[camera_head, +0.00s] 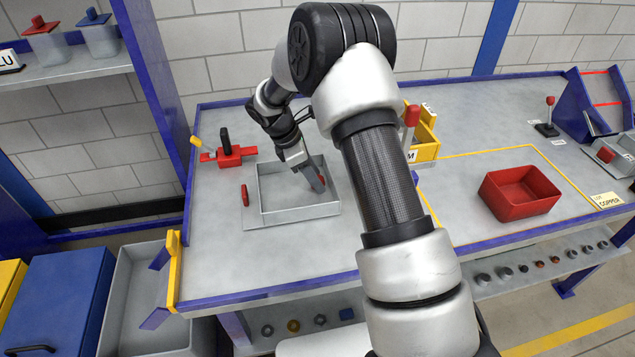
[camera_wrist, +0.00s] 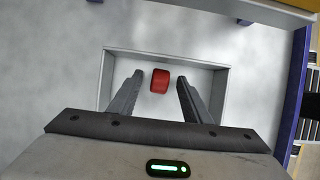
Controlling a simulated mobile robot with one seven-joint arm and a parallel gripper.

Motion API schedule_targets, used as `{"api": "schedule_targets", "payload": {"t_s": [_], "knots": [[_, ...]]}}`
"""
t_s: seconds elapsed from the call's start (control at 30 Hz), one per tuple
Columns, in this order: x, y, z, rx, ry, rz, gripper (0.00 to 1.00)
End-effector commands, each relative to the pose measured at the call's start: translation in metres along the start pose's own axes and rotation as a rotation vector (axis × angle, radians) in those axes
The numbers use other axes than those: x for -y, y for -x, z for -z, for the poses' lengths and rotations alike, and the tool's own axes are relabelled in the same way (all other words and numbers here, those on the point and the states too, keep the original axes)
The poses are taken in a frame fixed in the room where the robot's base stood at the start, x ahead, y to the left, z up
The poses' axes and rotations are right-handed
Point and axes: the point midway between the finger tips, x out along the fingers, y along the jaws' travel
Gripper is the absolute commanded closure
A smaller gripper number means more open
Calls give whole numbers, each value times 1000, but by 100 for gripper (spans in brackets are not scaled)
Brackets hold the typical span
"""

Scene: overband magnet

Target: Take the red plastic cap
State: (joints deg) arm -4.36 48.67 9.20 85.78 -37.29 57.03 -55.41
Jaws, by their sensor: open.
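The red plastic cap (camera_wrist: 160,80) is a small red cylinder in the grey rectangular tray (camera_wrist: 225,92). In the wrist view it shows in the gap between my two fingertips, with a clear space on each side. In the head view the tray (camera_head: 270,217) stands on the left part of the workbench, and a small bit of red shows beside my fingers. My gripper (camera_head: 314,178) points down into the tray, open and empty. It also shows in the wrist view (camera_wrist: 159,77). I cannot tell how far the fingertips are above the tray floor.
A red clamp-like tool (camera_head: 229,155) lies behind the tray. A red oval part (camera_head: 245,195) is at its left side. A yellow bin (camera_head: 424,140) stands behind my arm, and a red open bin (camera_head: 519,193) sits to the right. The bench front is clear.

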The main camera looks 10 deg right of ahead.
Motion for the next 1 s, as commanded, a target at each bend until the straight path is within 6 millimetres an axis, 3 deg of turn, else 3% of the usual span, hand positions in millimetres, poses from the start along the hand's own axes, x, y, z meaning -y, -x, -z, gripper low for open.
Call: {"api": "schedule_targets", "payload": {"t_s": [0.07, 0.33, 0.67, 1.0], "knots": [[0, 0, 0, 0, 0, 0, 56], [0, 1, 0, 0, 0, 0, 100], [-1, 7, -3, 0, -1, -2, 100], [-1, 66, -29, -1, -2, -4, 100]]}}
